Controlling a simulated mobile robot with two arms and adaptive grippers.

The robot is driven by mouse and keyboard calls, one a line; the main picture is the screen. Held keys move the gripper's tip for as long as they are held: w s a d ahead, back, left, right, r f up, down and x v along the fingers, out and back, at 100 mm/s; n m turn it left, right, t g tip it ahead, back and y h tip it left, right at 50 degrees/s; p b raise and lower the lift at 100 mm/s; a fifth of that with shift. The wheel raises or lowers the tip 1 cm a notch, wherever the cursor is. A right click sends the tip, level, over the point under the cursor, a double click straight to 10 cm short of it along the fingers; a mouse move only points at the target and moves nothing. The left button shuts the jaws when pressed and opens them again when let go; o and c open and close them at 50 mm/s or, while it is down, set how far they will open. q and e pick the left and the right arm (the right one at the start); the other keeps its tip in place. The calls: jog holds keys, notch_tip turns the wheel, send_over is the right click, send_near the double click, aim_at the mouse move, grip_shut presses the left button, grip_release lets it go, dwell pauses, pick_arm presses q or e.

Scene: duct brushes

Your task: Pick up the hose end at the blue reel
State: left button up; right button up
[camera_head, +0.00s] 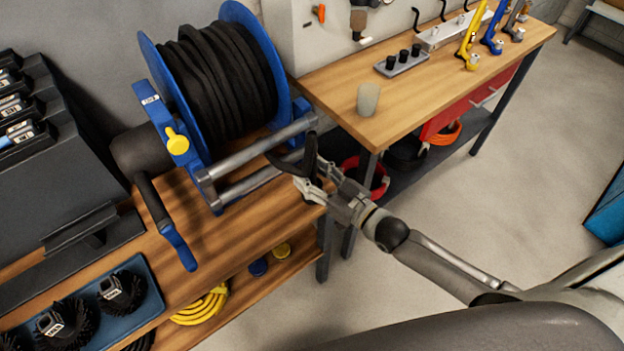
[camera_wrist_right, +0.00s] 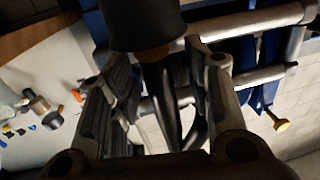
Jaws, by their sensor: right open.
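The blue reel (camera_head: 268,48) stands on the wooden bench at upper left, wound with black hose (camera_head: 215,85). The black hose end (camera_head: 309,155) comes out past the grey rollers (camera_head: 265,175) at the reel's front right. My right gripper (camera_head: 314,180) is open at the hose end, beside the rollers. In the right wrist view, a thick black cylinder with a brass-coloured band (camera_wrist_right: 152,54) is close to the camera. Black hose (camera_wrist_right: 165,105) shows between the two spread fingers of my right gripper (camera_wrist_right: 158,72). Whether either finger touches it, I cannot tell. My left gripper is out of view.
The reel's crank with a blue handle (camera_head: 178,246) sticks out over the bench (camera_head: 215,265). A blue tray (camera_head: 147,310) holds black brushes at lower left. A second workbench (camera_head: 425,85) with a cup (camera_head: 367,99) stands behind.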

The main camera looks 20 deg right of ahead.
grip_shut()
dwell(0.4)
